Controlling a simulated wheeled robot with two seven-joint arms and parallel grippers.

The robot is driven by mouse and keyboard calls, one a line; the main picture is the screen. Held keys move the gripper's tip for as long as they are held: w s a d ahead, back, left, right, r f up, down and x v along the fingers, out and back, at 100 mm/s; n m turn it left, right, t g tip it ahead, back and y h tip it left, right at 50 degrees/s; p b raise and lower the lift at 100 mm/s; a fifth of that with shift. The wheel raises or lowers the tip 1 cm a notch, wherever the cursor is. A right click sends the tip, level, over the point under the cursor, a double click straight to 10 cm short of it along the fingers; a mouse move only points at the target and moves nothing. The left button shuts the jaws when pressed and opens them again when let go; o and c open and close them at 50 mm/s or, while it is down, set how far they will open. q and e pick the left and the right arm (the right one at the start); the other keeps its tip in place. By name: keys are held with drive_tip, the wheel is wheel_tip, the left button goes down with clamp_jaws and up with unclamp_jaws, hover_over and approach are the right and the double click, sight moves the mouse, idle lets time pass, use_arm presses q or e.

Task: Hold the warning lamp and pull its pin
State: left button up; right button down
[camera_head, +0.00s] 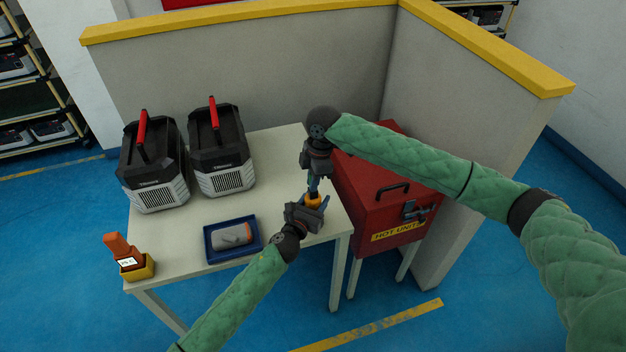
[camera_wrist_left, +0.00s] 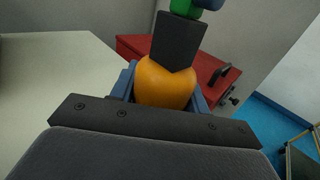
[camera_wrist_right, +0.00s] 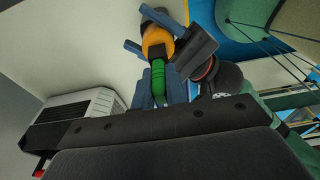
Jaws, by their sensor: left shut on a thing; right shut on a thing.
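The warning lamp (camera_head: 313,201) has a rounded yellow-orange body and is held above the right end of the table. Its body fills the middle of the left wrist view (camera_wrist_left: 165,82), with a dark block above it. My left gripper (camera_head: 317,206) is shut on the lamp body from the front. A green pin (camera_wrist_right: 158,85) stands at the lamp's top, and its end also shows in the left wrist view (camera_wrist_left: 185,9). My right gripper (camera_head: 313,188) is above the lamp, its blue fingers shut on the pin. In the right wrist view the pin meets the orange body (camera_wrist_right: 157,42).
The red hot-unit box (camera_head: 380,200) stands right of the table (camera_head: 180,238). Two black-and-white units (camera_head: 152,165) (camera_head: 220,150) stand at the back left. A blue tray (camera_head: 210,252) holds a grey-orange device. An orange device (camera_head: 117,246) stands at the front left corner. Low walls close the back and right.

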drive_tip(key=shift+r, duration=0.8)
idle(1.4)
drive_tip(key=shift+r, duration=1.6)
use_arm(q)
drive_tip(key=o, duration=1.2)
drive_tip(key=v, duration=1.2)
